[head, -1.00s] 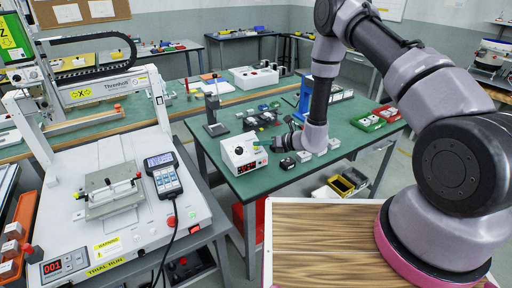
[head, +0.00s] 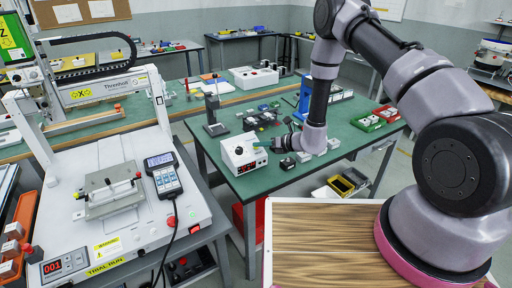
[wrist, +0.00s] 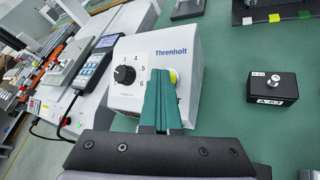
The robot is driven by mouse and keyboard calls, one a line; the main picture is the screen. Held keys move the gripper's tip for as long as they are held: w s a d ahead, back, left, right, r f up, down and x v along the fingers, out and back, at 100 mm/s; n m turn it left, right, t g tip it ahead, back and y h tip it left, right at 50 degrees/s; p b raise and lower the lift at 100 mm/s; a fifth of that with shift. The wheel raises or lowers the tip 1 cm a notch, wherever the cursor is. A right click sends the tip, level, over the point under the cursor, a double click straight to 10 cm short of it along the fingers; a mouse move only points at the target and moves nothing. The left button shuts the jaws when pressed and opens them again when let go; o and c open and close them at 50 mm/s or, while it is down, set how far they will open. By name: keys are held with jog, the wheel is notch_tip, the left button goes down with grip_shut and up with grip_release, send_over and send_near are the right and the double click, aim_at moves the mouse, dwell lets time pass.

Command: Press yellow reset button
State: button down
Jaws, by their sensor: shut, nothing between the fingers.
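The yellow button (wrist: 173,76) is on the front face of a white Threnholt box (wrist: 190,60), right of a black dial (wrist: 124,75). Only its upper right edge shows in the wrist view, because my green fingers hide the rest. My gripper (wrist: 160,76) is shut and empty, its tips in front of the button. I cannot tell whether they touch it. In the head view the same box (head: 238,150), with a red display, stands on the green bench. My gripper (head: 268,143) is just to its right, pointing at it.
A small black box labelled A-63 (wrist: 273,86) lies right of the white box. The green bench (head: 262,184) holds several other small devices. A white machine (head: 115,150) with a handheld keypad (head: 165,175) stands to the left.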

jog(key=shift+s+d+r, duration=0.2)
jog(key=shift+s+r, duration=0.1)
jog(key=shift+r, duration=0.4)
jog(key=shift+r, duration=0.1)
jog(key=shift+s+d+r, duration=0.2)
jog(key=shift+s+r, duration=0.1)
jog(key=shift+r, duration=0.45)
jog(key=shift+s+d+r, duration=0.15)
jog(key=shift+s+r, duration=0.1)
jog(key=shift+r, duration=0.45)
jog(key=shift+s+d+r, duration=0.2)
jog(key=shift+s+r, duration=0.1)
jog(key=shift+r, duration=0.45)
